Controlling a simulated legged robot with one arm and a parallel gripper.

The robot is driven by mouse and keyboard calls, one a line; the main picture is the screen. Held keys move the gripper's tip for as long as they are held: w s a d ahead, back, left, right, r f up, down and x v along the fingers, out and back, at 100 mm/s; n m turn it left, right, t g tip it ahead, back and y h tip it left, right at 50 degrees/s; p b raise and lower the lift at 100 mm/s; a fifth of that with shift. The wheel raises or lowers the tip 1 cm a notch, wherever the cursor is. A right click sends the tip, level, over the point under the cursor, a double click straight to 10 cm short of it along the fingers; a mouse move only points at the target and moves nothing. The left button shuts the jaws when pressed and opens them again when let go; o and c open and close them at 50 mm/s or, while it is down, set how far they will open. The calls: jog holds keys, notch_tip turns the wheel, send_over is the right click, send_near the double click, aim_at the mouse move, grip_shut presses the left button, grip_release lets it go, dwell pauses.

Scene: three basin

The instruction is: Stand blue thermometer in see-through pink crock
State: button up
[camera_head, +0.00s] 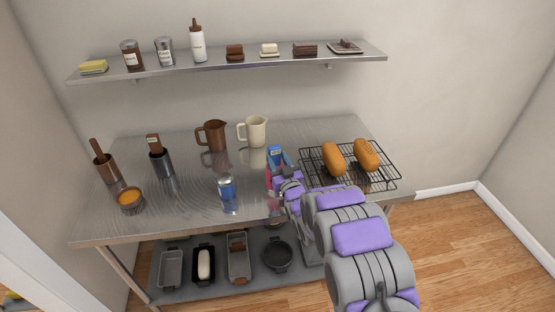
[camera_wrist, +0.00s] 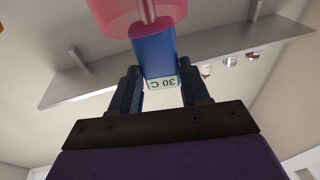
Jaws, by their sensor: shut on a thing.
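The blue thermometer (camera_head: 274,152) is held by my gripper (camera_head: 281,166) above the right-middle part of the metal table. In the wrist view the thermometer (camera_wrist: 153,52) sits between the two dark fingers of my gripper (camera_wrist: 162,88), its "30 C" display upside down. Its thin probe shows through the see-through pink crock (camera_wrist: 115,14). The pink crock (camera_head: 268,180) is partly hidden behind my gripper in the head view. I cannot tell whether the thermometer touches the crock or its floor.
A blue glass (camera_head: 227,187) stands left of the crock. A wire rack (camera_head: 384,182) with two loaves is close on the right. A brown jug (camera_head: 213,135) and a cream jug (camera_head: 255,131) stand behind. A wall shelf (camera_head: 225,66) hangs above the table.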

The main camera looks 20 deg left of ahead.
jog(key=shift+f, duration=0.25)
jog(key=o, duration=1.2)
jog(key=shift+v, duration=0.75)
jog(key=shift+s+d, duration=0.45)
jog(key=shift+s, duration=0.1)
jog(key=shift+f, duration=0.1)
